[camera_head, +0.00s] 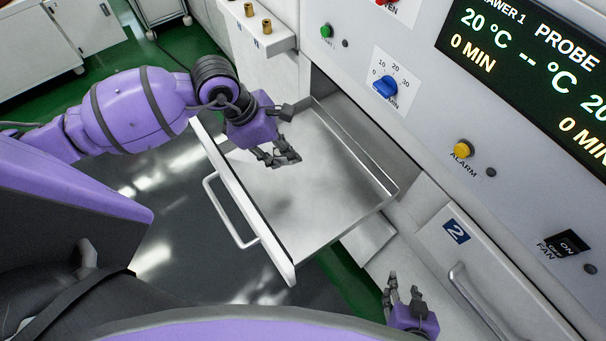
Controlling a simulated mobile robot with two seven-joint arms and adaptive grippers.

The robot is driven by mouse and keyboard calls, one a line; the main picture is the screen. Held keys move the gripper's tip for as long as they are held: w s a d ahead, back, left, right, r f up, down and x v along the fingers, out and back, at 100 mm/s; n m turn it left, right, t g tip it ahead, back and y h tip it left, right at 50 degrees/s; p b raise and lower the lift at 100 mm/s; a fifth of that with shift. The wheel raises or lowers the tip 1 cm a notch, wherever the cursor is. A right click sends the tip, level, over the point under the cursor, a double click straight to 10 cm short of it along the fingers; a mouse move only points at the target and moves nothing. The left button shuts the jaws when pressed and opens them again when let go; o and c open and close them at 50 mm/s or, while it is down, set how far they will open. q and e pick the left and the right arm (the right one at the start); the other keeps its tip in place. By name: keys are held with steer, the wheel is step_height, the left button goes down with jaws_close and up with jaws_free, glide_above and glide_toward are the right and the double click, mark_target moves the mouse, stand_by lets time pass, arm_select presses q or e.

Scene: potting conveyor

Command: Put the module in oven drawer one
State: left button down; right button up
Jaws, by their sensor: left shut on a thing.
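The oven drawer one (325,200) is pulled out, an open metal tray with a white front and a bar handle. Its visible floor is bare. My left gripper (284,140) is over the drawer's left part, inside the white front, with its dark fingers pointing right. It is shut on the module, which is hard to make out among the dark fingers. I cannot tell whether the module touches the drawer floor. My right gripper (402,291) is at the bottom, right of the drawer and apart from it. Its two fingers stand apart with nothing between them.
The oven panel (425,125) with knobs and a lit display rises behind the drawer. Drawer two (490,270) is shut at the right, with a bar handle. A white ledge (245,30) with brass pegs is at the top. Green and grey floor shows at the left.

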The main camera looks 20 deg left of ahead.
mark_target(273, 155)
arm_select(q)
steer(key=n, duration=0.1)
steer(key=r+n+t, duration=0.1)
steer(key=n, duration=0.1)
steer(key=w+n+y, duration=0.1)
steer(key=n, duration=0.1)
steer(key=shift+d+r+t, duration=0.1)
steer(key=shift+r+t, duration=0.2)
steer(key=shift+f+n, duration=0.1)
steer(key=shift+n, duration=0.3)
step_height(273, 155, down, 10)
steer(key=shift+r, duration=0.15)
steer(key=c, duration=1.4)
jaws_free()
steer(key=v, duration=1.2)
steer(key=shift+p, duration=0.35)
steer(key=shift+d, duration=0.1)
